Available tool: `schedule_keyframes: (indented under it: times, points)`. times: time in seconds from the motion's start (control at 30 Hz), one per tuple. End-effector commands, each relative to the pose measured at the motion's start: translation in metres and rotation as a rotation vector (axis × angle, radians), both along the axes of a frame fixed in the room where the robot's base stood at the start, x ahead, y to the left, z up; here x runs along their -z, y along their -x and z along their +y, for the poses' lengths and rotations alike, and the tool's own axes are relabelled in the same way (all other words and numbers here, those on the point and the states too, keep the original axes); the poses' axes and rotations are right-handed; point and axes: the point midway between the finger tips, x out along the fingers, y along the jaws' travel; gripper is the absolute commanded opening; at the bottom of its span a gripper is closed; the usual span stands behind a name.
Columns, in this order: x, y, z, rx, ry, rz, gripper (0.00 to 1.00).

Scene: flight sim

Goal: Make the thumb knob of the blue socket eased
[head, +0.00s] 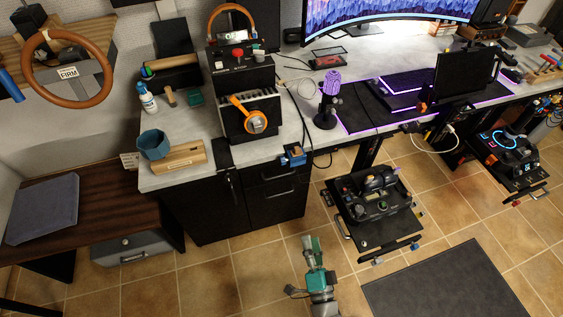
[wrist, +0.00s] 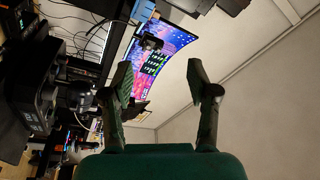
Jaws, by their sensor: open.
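My gripper (head: 311,241) is in front of the worktop, over the tiled floor, below and apart from the blue socket in the head view. In the wrist view my gripper (wrist: 160,78) has its two fingers wide apart with nothing between them. I cannot make out the blue socket in the wrist view.
A black pedal or control platform (head: 376,207) stands right of my gripper. A microphone (head: 329,98) and an orange-handled unit (head: 254,118) stand on the worktop near the socket. A curved monitor (wrist: 164,49) shows in the wrist view. Tiled floor (head: 232,266) left of my gripper is clear.

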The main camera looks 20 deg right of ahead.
Motion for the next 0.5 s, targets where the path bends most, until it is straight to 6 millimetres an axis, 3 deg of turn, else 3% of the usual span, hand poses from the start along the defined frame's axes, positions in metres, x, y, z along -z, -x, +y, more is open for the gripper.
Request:
schedule_keyframes:
  times: [0.03,0.3,0.5]
  points:
    - [0.003,-0.021,0.003,0.008,-0.052,-0.026,0.59]
    - [0.014,-0.114,0.019,0.063,-0.338,-0.136,0.59]
    - [0.014,-0.167,0.032,0.101,-0.502,-0.195,0.59]
